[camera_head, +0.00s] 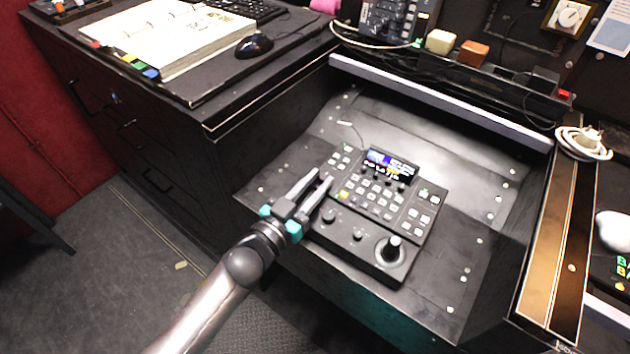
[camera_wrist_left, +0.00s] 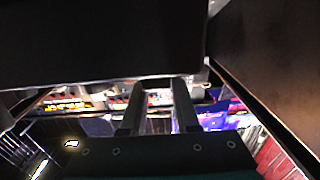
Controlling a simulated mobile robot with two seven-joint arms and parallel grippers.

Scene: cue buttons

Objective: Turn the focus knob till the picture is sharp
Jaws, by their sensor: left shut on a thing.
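A black control panel (camera_head: 318,236) with several pale buttons lies on the dark desk in the head view. Its small lit screen (camera_head: 392,165) shows blue and white; it is too small to tell whether its picture is sharp. A large dial (camera_head: 391,250) is at the front right of the panel, with smaller knobs, one of them a dark knob (camera_head: 329,216), to its left. I cannot tell which is the focus knob. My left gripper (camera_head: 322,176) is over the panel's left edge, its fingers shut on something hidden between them. Its fingers also show in the left wrist view (camera_wrist_left: 158,95).
A black cabinet (camera_head: 225,90) stands left, with an open book (camera_head: 170,38) and a mouse (camera_head: 254,46) on top. A pale rail (camera_head: 440,100) runs behind the panel. A coiled white cable (camera_head: 584,143) lies at the right. The desk right of the panel is clear.

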